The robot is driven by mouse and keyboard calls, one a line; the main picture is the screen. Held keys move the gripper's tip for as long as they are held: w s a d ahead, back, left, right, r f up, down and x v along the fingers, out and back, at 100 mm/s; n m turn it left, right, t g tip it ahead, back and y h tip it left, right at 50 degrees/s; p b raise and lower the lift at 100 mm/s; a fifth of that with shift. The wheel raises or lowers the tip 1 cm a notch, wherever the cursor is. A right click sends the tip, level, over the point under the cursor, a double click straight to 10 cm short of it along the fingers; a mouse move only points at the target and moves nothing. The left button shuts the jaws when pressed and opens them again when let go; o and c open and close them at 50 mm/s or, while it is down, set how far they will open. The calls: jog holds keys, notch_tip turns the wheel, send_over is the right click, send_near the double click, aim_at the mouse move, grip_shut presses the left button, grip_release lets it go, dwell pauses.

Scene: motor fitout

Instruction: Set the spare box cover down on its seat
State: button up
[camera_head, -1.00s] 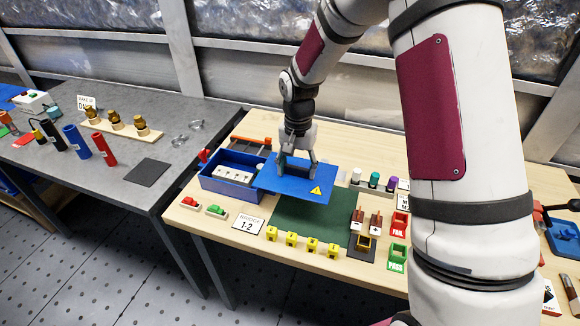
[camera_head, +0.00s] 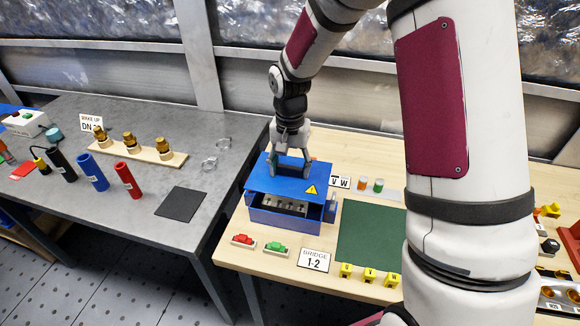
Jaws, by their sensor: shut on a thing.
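The spare box cover (camera_head: 265,183) is a flat blue plate with a yellow warning triangle at its right front corner. My gripper (camera_head: 290,170) is shut on it from above, around its middle. The cover is over the blue box (camera_head: 282,220) on the wooden bench. Through a gap below the cover's front edge I see pale terminal parts (camera_head: 285,206) inside the box. The cover looks slightly above the rim; whether any edge touches is hard to tell. The back of the box is hidden by the cover and gripper.
A red block (camera_head: 243,240) and a green block (camera_head: 275,248) stand in front of the box, beside a "BRIDGE 1-2" card (camera_head: 315,260). A green mat (camera_head: 370,235) lies bare to the right, with several yellow pieces (camera_head: 369,275) along its front. My arm hides the bench's right part.

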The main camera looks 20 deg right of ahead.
aim_at(290, 167)
dwell(0.3)
jog(key=shift+f+b, duration=0.95)
jog(key=shift+f, duration=1.9)
jog(key=shift+f, duration=0.9)
jog(key=o, duration=1.6)
notch_tip(290, 167, up, 12)
jog(key=shift+r, duration=0.1)
